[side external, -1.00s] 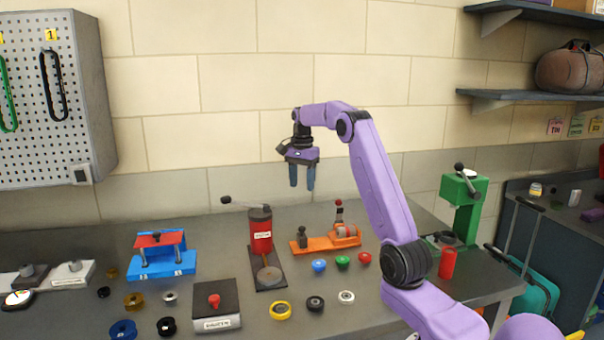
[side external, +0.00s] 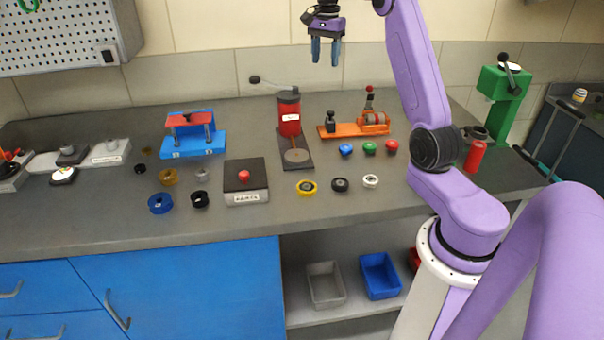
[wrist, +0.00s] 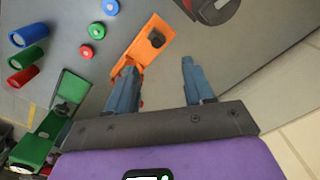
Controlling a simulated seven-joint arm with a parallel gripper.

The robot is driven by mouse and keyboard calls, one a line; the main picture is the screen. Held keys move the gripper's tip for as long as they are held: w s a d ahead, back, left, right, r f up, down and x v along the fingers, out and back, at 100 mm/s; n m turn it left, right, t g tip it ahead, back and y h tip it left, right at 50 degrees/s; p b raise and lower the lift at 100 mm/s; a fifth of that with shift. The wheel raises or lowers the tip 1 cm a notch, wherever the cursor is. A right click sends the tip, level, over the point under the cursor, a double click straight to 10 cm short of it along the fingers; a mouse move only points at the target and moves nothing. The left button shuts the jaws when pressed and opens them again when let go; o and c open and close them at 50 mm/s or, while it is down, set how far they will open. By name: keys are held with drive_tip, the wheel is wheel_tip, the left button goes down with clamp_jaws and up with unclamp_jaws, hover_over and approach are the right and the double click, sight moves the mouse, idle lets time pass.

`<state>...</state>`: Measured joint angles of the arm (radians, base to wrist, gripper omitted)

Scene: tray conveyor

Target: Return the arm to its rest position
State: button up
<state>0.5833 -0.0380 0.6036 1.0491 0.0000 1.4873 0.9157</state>
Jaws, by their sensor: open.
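My gripper (side external: 325,50) is open and empty, raised well above the bench in the side view, with its blue fingers pointing down. In the wrist view, my gripper (wrist: 158,90) has its two fingers spread with nothing between them. Below it in the side view stand a red cylinder device (side external: 289,113) with a lever and an orange fixture (side external: 340,130). The orange fixture also shows under the left finger in the wrist view (wrist: 143,42).
The grey bench (side external: 80,215) holds a blue press (side external: 200,145), a black button box (side external: 246,185) and several small rings. A green press (side external: 502,95) stands at the right. Grey (side external: 325,285) and blue (side external: 380,276) bins sit on a shelf below. The air around my gripper is clear.

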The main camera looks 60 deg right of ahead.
drive_tip(key=s+a+n, duration=0.3)
drive_tip(key=a+n, duration=0.4)
drive_tip(key=a, duration=0.8)
drive_tip(key=s+a+n, duration=0.4)
drive_tip(key=a+n, duration=0.2)
drive_tip(key=a, duration=0.8)
drive_tip(key=s+a+f+n, duration=0.2)
drive_tip(key=s+a+n, duration=0.2)
drive_tip(key=s, duration=0.3)
drive_tip(key=s+a+f+n, duration=0.2)
drive_tip(key=s+a+n, duration=0.3)
drive_tip(key=s, duration=0.2)
drive_tip(key=s+f+n, duration=0.2)
drive_tip(key=s+n, duration=0.1)
drive_tip(key=s, duration=0.3)
drive_tip(key=s+d+f+n, duration=0.1)
drive_tip(key=s+f+n, duration=0.1)
drive_tip(key=s+n, duration=0.2)
drive_tip(key=s, duration=0.3)
drive_tip(key=shift+d, duration=0.3)
